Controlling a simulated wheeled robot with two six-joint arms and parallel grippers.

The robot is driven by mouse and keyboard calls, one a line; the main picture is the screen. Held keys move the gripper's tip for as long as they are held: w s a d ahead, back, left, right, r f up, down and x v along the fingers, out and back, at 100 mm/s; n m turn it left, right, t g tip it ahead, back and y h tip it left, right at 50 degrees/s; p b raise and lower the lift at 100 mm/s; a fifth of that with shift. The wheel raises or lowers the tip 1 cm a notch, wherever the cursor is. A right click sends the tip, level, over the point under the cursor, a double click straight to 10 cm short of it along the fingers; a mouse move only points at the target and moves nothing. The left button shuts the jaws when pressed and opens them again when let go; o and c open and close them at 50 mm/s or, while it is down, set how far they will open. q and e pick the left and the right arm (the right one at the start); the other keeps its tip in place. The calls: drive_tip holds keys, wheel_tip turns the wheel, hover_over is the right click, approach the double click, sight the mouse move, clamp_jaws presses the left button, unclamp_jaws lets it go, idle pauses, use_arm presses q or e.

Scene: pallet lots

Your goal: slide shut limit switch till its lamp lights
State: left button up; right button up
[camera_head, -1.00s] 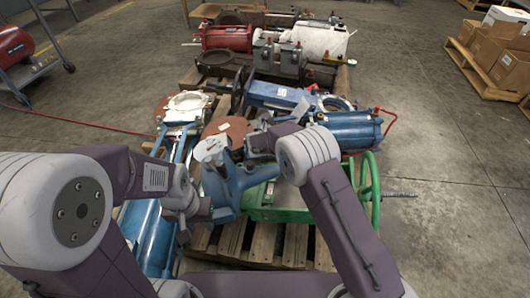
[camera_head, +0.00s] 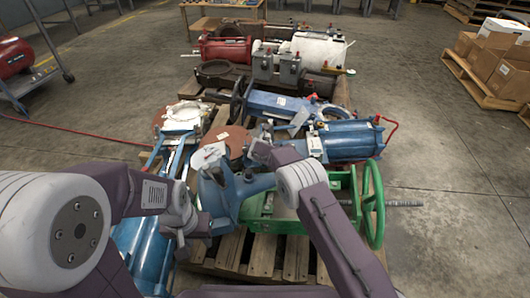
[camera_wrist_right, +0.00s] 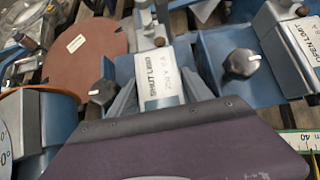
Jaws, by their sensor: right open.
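In the right wrist view, a white-and-blue switch box (camera_wrist_right: 160,75) labelled SHUT is near the middle. A second box (camera_wrist_right: 292,45) labelled OPEN is at the right. My right gripper (camera_wrist_right: 160,92) is open, its grey fingers on either side of the SHUT box; I cannot tell whether they touch it. A small brown dome (camera_wrist_right: 159,42) stands beyond the SHUT box; I cannot tell whether it is a lamp, and no glow shows. In the head view, my left gripper (camera_head: 190,228) is beside the blue actuator casting (camera_head: 228,192); its finger gap is unclear.
Black knobs (camera_wrist_right: 242,63) stand beside the boxes, and a measuring scale (camera_wrist_right: 300,140) lies at the lower right. A green handwheel (camera_head: 373,203) and blue cylinder (camera_head: 350,141) crowd the pallet. Open floor (camera_head: 450,180) lies to the right.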

clamp_jaws()
drive_tip(key=shift+d+r+p, duration=0.3)
drive_tip(key=shift+p, duration=0.65)
drive_tip(key=shift+d+f, duration=0.15)
drive_tip(key=shift+f, duration=0.05)
unclamp_jaws()
